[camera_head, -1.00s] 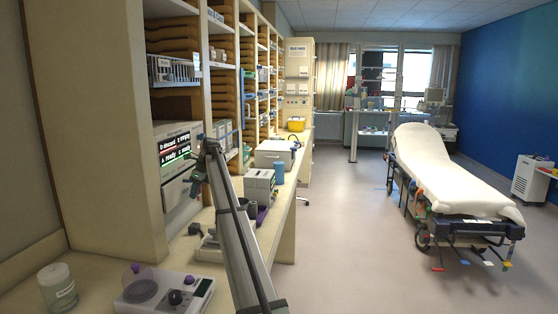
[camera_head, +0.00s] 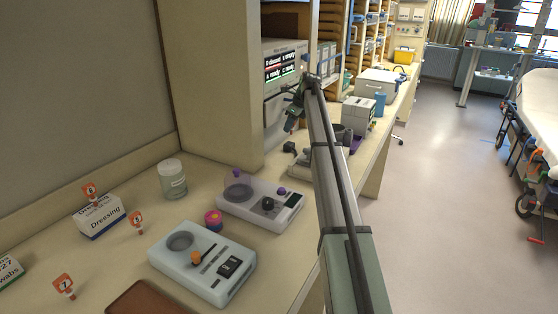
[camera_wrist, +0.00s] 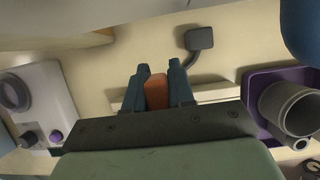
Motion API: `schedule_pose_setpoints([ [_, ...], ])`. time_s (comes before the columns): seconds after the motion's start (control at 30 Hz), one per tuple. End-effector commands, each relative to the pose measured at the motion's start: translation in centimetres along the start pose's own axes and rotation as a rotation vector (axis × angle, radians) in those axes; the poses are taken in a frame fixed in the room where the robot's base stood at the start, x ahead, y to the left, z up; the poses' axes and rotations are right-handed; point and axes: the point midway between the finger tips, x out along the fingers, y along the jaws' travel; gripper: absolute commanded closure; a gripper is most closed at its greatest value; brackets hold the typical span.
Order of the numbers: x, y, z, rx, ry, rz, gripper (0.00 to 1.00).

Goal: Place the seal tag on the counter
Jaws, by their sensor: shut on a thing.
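My gripper (camera_wrist: 158,72) is shut on a small orange-red piece, taken to be the seal tag (camera_wrist: 156,92), upright between the two dark fingers in the wrist view. Its lower part is hidden by the gripper body. The beige counter (camera_head: 205,190) runs along the left and away past my arm. In the wrist view the counter surface (camera_wrist: 120,50) lies beyond the fingers.
Small orange numbered markers (camera_head: 64,286) stand near a dressing box (camera_head: 99,217). The wrist view shows a purple holder (camera_wrist: 252,88) with a grey cup at right.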

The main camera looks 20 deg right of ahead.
Motion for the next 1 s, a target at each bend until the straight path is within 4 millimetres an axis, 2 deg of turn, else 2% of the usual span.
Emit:
schedule_pose_setpoints([
  [0.03, 0.0, 1.6, -0.2, -0.002, 0.0, 0.0, 1.0],
  [0.1, 0.0, 3.1, -0.2, -0.001, 0.0, 0.0, 1.0],
  [0.5, 0.1, 11.2, -0.2, -0.001, 0.001, 0.0, 1.0],
  [0.7, 4.0, 10.5, -1.7, 0.002, 0.002, 0.002, 1.0],
  [0.83, 5.5, 10.5, -2.3, 0.002, 0.001, 0.0, 1.0],
  [1.0, 6.3, 10.4, -2.6, 0.001, 0.001, 0.001, 1.0],
])
